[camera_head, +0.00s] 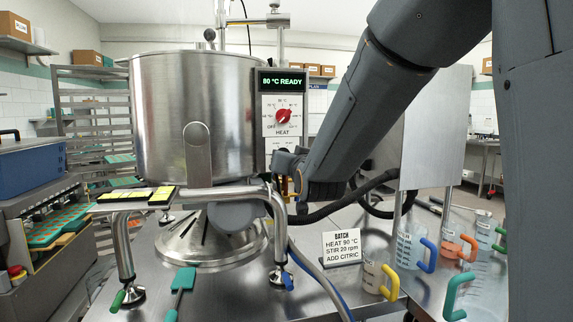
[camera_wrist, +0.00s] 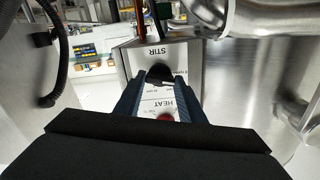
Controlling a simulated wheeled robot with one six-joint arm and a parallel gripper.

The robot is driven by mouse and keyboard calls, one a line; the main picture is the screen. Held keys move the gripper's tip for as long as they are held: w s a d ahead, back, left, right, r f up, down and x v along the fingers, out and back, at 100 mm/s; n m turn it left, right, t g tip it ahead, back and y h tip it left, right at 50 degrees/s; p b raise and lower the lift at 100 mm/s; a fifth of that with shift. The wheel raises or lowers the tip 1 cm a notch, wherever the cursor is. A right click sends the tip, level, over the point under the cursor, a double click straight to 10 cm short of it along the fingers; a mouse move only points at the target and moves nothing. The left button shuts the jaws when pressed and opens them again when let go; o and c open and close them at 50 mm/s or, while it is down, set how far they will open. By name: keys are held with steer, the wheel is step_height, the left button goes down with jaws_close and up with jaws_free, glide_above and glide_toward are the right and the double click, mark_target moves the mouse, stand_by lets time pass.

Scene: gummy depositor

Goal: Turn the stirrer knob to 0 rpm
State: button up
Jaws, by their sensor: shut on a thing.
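The control box (camera_head: 262,95) is fixed beside the large steel kettle and its display reads 80 °C READY. Its red HEAT knob (camera_head: 283,116) is on the upper dial; it also shows in the wrist view (camera_wrist: 166,117). The black stirrer knob (camera_wrist: 159,72) is by the STIR label, with its dial mostly covered. My gripper (camera_wrist: 160,86) is shut on the stirrer knob, a finger on each side. In the head view my gripper (camera_head: 288,163) is at the box's lower part and hides the knob. The knob's setting cannot be read.
The steel kettle (camera_head: 165,110) stands left of the box. A steel pipe frame (camera_head: 130,235) is in front. A batch card (camera_head: 341,248) reads heat 90 °C, stir 20 rpm, add citric. Several handled jugs (camera_head: 409,250) stand at right. A dark hose (camera_head: 350,196) runs behind my arm.

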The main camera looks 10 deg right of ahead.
steer(key=shift+n+b, duration=0.55)
steer(key=shift+n, duration=0.85)
steer(key=o, duration=1)
steer(key=shift+o, duration=0.2)
steer(key=shift+s, duration=0.1)
steer(key=s+b, duration=0.1)
steer(key=s, duration=0.6)
steer(key=shift+s, duration=0.3)
